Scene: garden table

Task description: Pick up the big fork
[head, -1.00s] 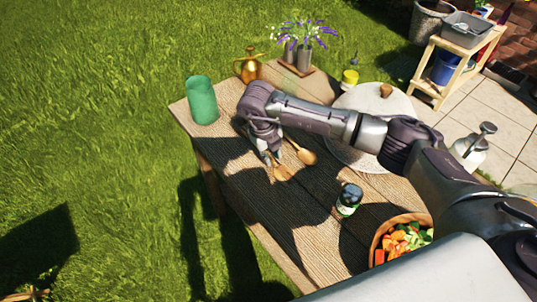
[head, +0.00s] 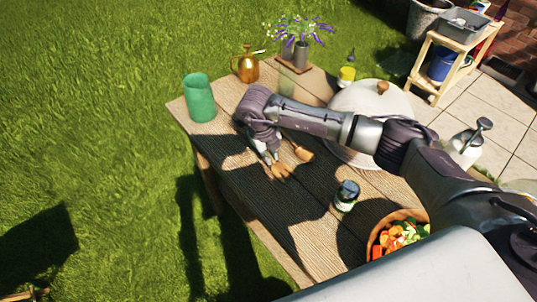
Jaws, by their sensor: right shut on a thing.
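A wooden fork (head: 283,170) shows its broad light-brown head at the middle of the garden table. My right gripper (head: 269,158) is over its handle end, pointing down, and is shut on it. The fork's handle is mostly hidden by the gripper and arm. A wooden spoon (head: 303,153) lies just right of the fork, its handle partly hidden behind my gripper. My left gripper is not in the head view.
A green cup (head: 199,98) stands at the table's far left corner. A brass can (head: 245,65), flower vases (head: 301,55) and a yellow-labelled bottle (head: 347,75) stand at the back. A dark-lidded jar (head: 346,196) and a salad bowl (head: 374,238) are nearer. A round lidded thing (head: 371,98) is behind my arm.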

